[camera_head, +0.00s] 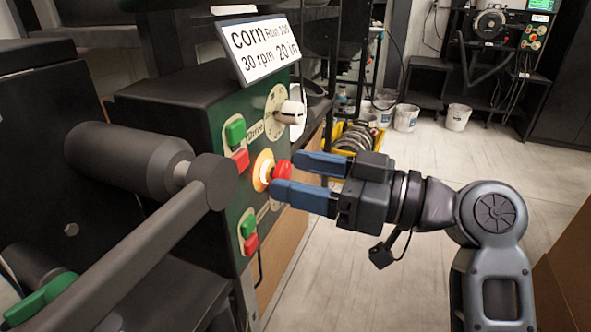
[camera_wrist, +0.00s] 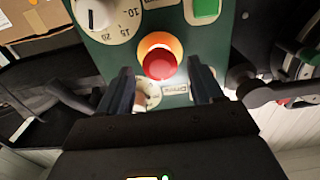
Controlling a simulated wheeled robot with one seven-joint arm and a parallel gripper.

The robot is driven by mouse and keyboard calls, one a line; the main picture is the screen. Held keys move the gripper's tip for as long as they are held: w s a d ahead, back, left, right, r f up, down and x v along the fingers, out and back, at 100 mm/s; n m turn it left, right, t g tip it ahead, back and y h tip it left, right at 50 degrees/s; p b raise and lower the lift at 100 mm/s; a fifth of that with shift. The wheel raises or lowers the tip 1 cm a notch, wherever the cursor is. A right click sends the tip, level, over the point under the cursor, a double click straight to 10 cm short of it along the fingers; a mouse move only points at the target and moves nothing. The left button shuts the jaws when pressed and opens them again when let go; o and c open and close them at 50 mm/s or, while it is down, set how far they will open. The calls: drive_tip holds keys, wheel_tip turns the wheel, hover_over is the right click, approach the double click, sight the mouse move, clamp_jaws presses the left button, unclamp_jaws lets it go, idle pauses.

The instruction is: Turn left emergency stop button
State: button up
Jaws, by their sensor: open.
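The red emergency stop button (camera_head: 281,170) with a lit orange-yellow collar sits on the green control panel (camera_head: 226,110). My gripper (camera_head: 284,178) is open, its two blue fingers pointing at the panel with their tips near the button, one on each side of it in the head view. In the wrist view the button (camera_wrist: 159,64) lies ahead of and between the dark fingers (camera_wrist: 163,80). I cannot tell whether either fingertip touches it. The far side of the button is partly hidden.
A white dial knob (camera_head: 291,112) is above the button. Green and red push buttons (camera_head: 236,145) are left of it, with another pair (camera_head: 249,232) below. A thick dark cylinder and lever (camera_head: 130,160) stand in front at left. The floor at right is open.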

drive_tip(key=shift+w+a, duration=0.2)
drive_tip(key=shift+a, duration=0.4)
